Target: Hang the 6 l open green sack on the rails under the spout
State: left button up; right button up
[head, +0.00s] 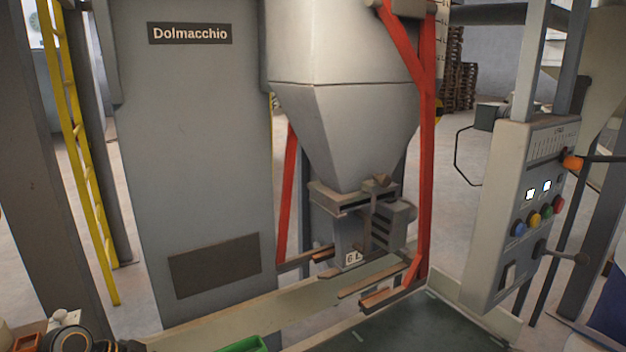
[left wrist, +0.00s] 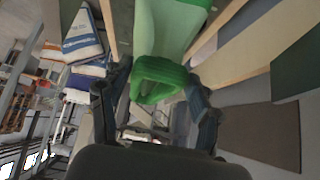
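A bright green sack (head: 243,345) is cut off at the bottom edge of the head view. In the left wrist view the green sack (left wrist: 162,82) is between the fingers of my left gripper (left wrist: 160,80), with a folded green edge towards me. The fingers are apart, one on each side of the green; I cannot tell whether they press on it. In the head view only part of my left arm shows at bottom left. My right gripper is not in view. The spout (head: 350,238) carries a "6 L" label, with wood-topped rails (head: 385,294) below it.
A grey control box (head: 525,215) with coloured buttons stands at the right. Red posts (head: 427,150) flank the hopper (head: 345,110). A grey cabinet (head: 195,150) stands left of the hopper. Blue-and-white sacks (left wrist: 85,42) lie at the left in the wrist view.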

pick_arm(q)
jog(key=c, duration=0.8)
notch_tip(320, 180, up, 5)
jog(key=p, duration=0.4)
jog(key=shift+c, duration=0.2)
jog(key=shift+a, duration=0.1)
